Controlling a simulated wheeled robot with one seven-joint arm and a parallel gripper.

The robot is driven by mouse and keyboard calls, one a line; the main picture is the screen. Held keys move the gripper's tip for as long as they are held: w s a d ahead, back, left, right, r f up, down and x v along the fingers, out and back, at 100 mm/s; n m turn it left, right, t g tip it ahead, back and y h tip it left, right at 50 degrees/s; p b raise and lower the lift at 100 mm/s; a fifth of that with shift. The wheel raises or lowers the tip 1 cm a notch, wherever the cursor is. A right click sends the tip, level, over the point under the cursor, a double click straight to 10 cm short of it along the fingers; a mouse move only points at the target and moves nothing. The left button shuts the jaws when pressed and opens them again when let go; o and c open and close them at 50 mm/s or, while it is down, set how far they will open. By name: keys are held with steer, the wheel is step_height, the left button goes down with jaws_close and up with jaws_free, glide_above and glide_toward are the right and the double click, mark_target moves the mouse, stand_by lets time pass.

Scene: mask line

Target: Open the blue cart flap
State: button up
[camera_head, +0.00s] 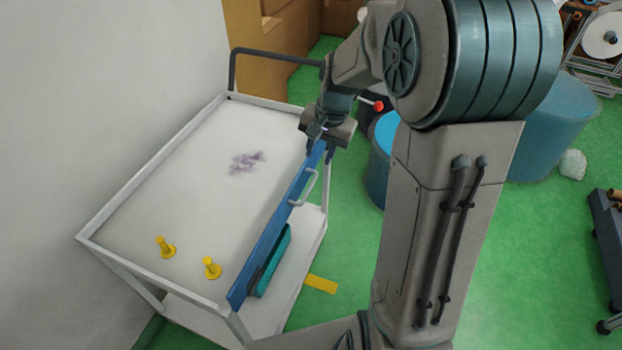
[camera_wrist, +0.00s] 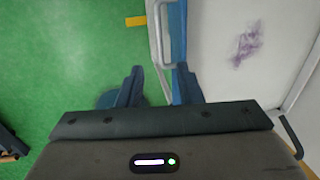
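The blue flap (camera_head: 268,232) runs along the right side of the white cart (camera_head: 190,125). A pale bar handle (camera_head: 304,189) stands out from the flap's outer side. My gripper (camera_head: 319,155) is at the flap's far end, beyond the handle. In the wrist view my gripper (camera_wrist: 158,70) is open, with its two fingers clearly apart and nothing seen held. Its right finger overlaps the blue flap (camera_wrist: 177,30); I cannot tell whether they touch. The handle (camera_wrist: 162,40) lies ahead of the gap between the fingers.
A teal item (camera_head: 273,262) sits under the flap. A blue bin (camera_head: 378,165) stands behind my arm. A yellow strip (camera_head: 321,284) lies on the green floor. A wall borders the cart's left.

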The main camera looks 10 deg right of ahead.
mark_target(310, 187)
steer(key=f, duration=0.3)
steer(key=a+f, duration=0.1)
steer(key=f, duration=0.3)
steer(key=w+f, duration=0.1)
steer(key=f, duration=0.3)
steer(key=shift+w+a+f, duration=0.1)
steer(key=shift+a+f, duration=0.1)
steer(key=shift+a, duration=0.15)
jaws_close()
